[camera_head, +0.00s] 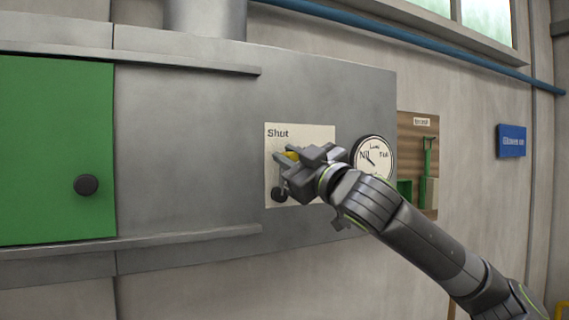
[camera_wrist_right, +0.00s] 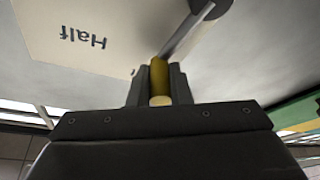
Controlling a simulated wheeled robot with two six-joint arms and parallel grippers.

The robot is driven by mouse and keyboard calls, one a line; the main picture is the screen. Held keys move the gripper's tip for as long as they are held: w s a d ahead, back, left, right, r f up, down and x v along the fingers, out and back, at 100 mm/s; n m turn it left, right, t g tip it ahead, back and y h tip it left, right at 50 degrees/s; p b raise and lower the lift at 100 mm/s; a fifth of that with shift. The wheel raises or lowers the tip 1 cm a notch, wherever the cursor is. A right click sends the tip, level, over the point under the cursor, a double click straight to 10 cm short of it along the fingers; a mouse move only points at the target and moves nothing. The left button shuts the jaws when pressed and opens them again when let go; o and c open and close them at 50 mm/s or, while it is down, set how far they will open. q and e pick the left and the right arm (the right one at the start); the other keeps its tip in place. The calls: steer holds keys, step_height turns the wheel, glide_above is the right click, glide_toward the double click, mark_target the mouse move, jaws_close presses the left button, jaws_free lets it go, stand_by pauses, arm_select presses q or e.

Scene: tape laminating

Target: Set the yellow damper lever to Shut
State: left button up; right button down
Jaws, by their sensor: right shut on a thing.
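The yellow damper lever (camera_head: 292,155) sits on a cream label plate (camera_head: 300,132) on the grey metal housing. The plate reads "Shut" at its upper left in the head view; the rest of its lettering there is hidden by my gripper. My right gripper (camera_head: 288,162) is at the lever. In the right wrist view the yellow grip (camera_wrist_right: 159,78) is between the fingers of my right gripper (camera_wrist_right: 160,88), which are shut on it. A grey lever arm (camera_wrist_right: 187,32) runs from the grip to a dark pivot, and "Half" shows on the plate. My left gripper is out of view.
A round dial (camera_head: 373,157) marked "Nil" and "Full" is right of the plate, close to my right wrist. A green sliding door (camera_head: 55,150) with a black knob (camera_head: 86,185) is at the left. A tool board (camera_head: 418,150) and blue sign (camera_head: 511,141) are at the right.

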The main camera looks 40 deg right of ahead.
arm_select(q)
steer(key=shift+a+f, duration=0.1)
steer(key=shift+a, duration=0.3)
arm_select(e)
steer(key=shift+a+n+y, duration=0.25)
steer(key=shift+n+y, duration=0.15)
steer(key=shift+n, duration=0.2)
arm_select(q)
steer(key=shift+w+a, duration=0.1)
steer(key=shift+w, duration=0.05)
arm_select(e)
steer(key=c, duration=1.3)
jaws_free()
steer(key=shift+w+a, duration=0.1)
steer(key=shift+a, duration=0.05)
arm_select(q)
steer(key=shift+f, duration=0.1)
arm_select(e)
steer(key=shift+s+f+b, duration=0.3)
steer(key=shift+s+b, duration=0.05)
steer(key=shift+b, duration=0.4)
arm_select(q)
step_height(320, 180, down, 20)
steer(key=b, duration=1.8)
steer(key=shift+b, duration=0.35)
arm_select(e)
steer(key=shift+r+v, duration=0.15)
steer(key=shift+v, duration=4)
steer(key=shift+r+v, duration=0.1)
steer(key=shift+v, duration=4.05)
